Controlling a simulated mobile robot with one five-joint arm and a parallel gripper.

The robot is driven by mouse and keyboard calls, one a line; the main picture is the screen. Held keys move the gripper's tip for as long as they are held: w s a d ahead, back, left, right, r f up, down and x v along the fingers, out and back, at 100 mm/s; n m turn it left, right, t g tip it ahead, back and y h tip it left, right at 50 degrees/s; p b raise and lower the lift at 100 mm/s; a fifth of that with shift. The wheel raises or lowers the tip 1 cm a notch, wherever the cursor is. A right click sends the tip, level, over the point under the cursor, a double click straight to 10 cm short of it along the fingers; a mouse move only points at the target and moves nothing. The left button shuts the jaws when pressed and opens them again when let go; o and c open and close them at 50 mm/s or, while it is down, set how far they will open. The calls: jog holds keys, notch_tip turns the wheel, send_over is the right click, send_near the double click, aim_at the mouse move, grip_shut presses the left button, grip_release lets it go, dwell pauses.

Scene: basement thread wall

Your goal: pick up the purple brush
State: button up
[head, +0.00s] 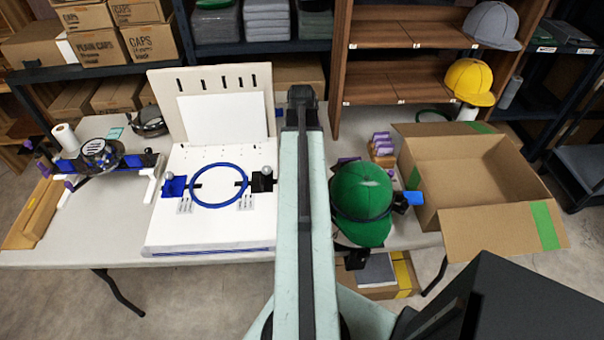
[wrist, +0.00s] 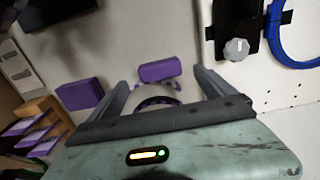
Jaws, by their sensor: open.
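In the wrist view my gripper (wrist: 161,78) is open, with one finger on each side of a purple piece (wrist: 158,70). This piece looks like the purple brush; a dark curved band shows just below it, partly hidden by the gripper body. Neither finger clearly touches it. A second purple block (wrist: 80,93) lies just outside the left finger. In the head view a bit of purple (head: 347,160) shows behind the green cap; I cannot tell which piece it is. My arm hides the gripper there.
A wooden rack (wrist: 42,127) with purple-topped pieces stands left in the wrist view. A black clamp with a grey knob (wrist: 237,48) and a blue hoop (wrist: 293,57) are on the right. In the head view, a green cap (head: 361,197) and an open carton (head: 478,205) stand right.

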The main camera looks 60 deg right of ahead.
notch_tip(320, 180, down, 5)
jog(key=b, duration=0.5)
jog(key=shift+a+f, duration=0.1)
jog(key=shift+f, duration=0.1)
jog(key=shift+r, duration=0.2)
jog(key=shift+c, duration=0.3)
jog(key=c, duration=1.4)
jog(key=shift+r, duration=0.1)
notch_tip(320, 180, up, 10)
jog(key=p, duration=1)
